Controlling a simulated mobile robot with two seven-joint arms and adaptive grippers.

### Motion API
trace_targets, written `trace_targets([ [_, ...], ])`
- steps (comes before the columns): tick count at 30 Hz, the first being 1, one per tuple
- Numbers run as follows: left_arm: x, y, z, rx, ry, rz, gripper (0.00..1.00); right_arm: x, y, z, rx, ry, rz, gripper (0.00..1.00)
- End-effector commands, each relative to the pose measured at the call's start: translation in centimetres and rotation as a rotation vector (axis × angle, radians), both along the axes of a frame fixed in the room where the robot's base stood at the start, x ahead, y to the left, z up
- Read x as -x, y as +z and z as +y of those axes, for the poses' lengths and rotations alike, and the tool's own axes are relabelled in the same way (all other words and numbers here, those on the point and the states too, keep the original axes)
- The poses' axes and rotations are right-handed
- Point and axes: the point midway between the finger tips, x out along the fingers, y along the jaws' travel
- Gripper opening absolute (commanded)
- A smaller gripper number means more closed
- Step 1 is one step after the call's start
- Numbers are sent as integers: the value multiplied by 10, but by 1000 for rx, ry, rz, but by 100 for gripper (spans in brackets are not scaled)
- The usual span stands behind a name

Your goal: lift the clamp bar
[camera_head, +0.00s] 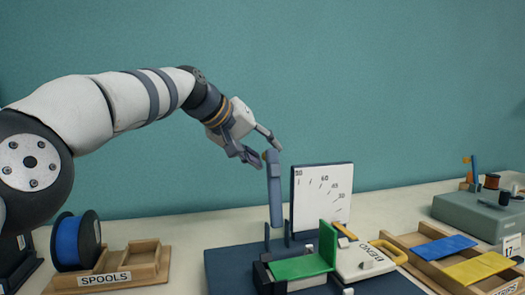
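The clamp bar (276,195) is a blue-grey bar standing almost upright, leaning slightly left at its top. Its lower end is between small posts on a dark blue base (228,262). My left gripper (268,154) is at the bar's top end, with its fingers parted and their tips beside the bar. Whether they grip it or only stand around it I cannot tell. A green plate (305,262) lies on the fixture in front of the bar. My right gripper is out of view.
A white angle-scale board (320,196) stands just right of the bar. A white block with a yellow handle (388,252) is beside the fixture. A wooden spool tray (147,265) and blue spool (78,242) are left; a wooden tray with coloured strips (412,240) is right.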

Motion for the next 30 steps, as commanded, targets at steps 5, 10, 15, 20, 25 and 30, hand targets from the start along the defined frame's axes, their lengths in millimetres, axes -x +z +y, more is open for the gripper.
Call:
trace_targets([
  [5,5,6,5,0,0,1,38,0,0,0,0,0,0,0],
  [10,29,29,26,3,1,-2,38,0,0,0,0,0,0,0],
  [15,56,53,50,1,1,-2,38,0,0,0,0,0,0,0],
  [20,70,66,63,0,1,-1,38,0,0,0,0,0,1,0],
  [25,74,69,66,0,0,0,38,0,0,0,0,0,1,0],
  [30,74,69,66,0,0,0,38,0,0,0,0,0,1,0],
])
